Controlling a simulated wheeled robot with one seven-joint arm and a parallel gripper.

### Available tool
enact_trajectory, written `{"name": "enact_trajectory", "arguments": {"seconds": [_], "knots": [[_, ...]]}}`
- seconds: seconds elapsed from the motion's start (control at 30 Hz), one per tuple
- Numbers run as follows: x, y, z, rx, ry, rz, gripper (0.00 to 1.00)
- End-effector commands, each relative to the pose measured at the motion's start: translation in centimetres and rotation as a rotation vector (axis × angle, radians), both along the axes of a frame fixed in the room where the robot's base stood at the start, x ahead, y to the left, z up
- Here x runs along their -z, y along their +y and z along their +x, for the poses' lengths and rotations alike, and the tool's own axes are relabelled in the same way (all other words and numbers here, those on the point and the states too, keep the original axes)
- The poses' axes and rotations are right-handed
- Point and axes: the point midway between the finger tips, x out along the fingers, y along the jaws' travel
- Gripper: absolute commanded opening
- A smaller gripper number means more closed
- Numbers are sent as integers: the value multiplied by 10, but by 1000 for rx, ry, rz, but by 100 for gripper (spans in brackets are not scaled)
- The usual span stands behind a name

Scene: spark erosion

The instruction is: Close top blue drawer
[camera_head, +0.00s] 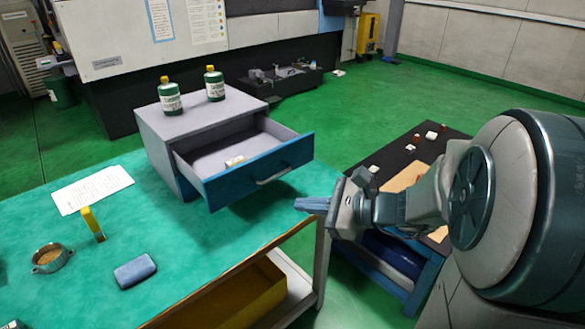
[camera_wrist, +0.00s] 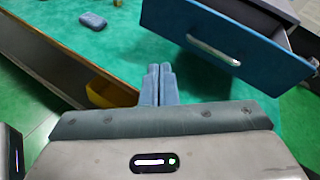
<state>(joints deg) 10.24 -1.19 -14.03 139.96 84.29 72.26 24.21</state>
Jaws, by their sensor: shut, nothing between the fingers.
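The top blue drawer (camera_head: 259,172) is pulled out of a grey cabinet (camera_head: 155,135) on the green table. The wrist view shows the fingertips (camera_wrist: 159,70) pressed together, below and left of the handle.
Two green bottles (camera_head: 172,98) (camera_head: 215,84) stand on the cabinet. A paper (camera_head: 92,190), a yellow object (camera_head: 93,222), a round pot (camera_head: 51,258) and a blue block (camera_head: 135,271) are on the table (camera_head: 190,262). A dark side table (camera_head: 402,155) stands at right.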

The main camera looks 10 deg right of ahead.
Motion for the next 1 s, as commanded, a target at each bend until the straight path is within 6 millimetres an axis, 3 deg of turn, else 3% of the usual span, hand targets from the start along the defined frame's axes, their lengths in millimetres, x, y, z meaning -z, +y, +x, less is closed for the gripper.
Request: {"name": "enact_trajectory", "arguments": {"seconds": [0.03,0.2,0.4,0.67,1.0], "knots": [[18,-14,16,87,21,85,0],[28,-60,53,321,43,311,0],[33,-90,71,447,38,428,0],[31,-76,96,456,38,441,0],[32,-35,156,456,37,441,0]]}}
